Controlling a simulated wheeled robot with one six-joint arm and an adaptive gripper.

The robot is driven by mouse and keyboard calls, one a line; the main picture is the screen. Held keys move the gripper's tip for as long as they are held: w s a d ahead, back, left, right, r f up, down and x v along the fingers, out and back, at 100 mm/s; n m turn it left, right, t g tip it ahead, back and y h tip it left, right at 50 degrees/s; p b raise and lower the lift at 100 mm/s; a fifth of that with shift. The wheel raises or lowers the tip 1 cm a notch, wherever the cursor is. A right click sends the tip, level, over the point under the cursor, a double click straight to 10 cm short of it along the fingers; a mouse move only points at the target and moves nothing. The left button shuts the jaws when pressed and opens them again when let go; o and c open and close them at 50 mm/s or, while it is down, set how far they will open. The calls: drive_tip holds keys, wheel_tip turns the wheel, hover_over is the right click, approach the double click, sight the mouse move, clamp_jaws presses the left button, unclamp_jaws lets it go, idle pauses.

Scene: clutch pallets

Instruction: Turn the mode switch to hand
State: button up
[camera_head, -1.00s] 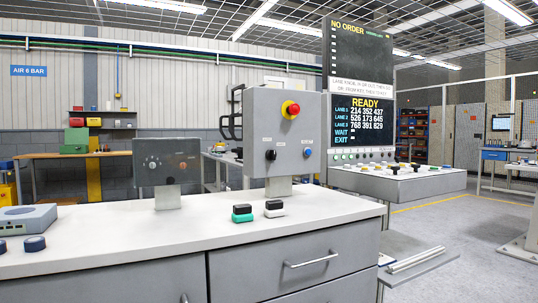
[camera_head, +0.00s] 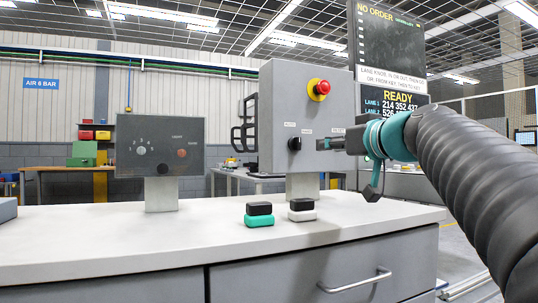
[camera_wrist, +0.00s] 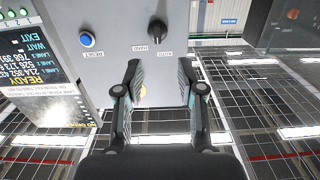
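The mode switch (camera_head: 294,143) is a black knob on the front of the grey control box (camera_head: 285,95), with AUTO and HAND labels by it. It also shows in the wrist view (camera_wrist: 157,30), at the top middle. I cannot tell for sure which label it points at. My gripper (camera_head: 322,144) is in front of the box, just right of the knob in the head view. In the wrist view my gripper (camera_wrist: 160,68) is open and empty, its two fingers apart and the knob beyond their tips, not between them.
A red stop button (camera_head: 319,88) sits above the knob. A blue button (camera_wrist: 87,39) marked RESET is beside it; my gripper hides it in the head view. A dark panel (camera_head: 160,130), a green-and-black block (camera_head: 259,214) and a white-and-black block (camera_head: 302,210) stand on the bench.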

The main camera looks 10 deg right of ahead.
sight(299, 142)
drive_tip(key=p+x, duration=0.1)
drive_tip(key=x, duration=0.3)
drive_tip(key=r+p+x, duration=0.1)
drive_tip(key=x, duration=0.4)
drive_tip(key=p+x, duration=0.1)
drive_tip(key=x, duration=0.4)
drive_tip(key=shift+w+d+r, duration=0.2)
drive_tip(key=shift+w+r, duration=0.05)
clamp_jaws()
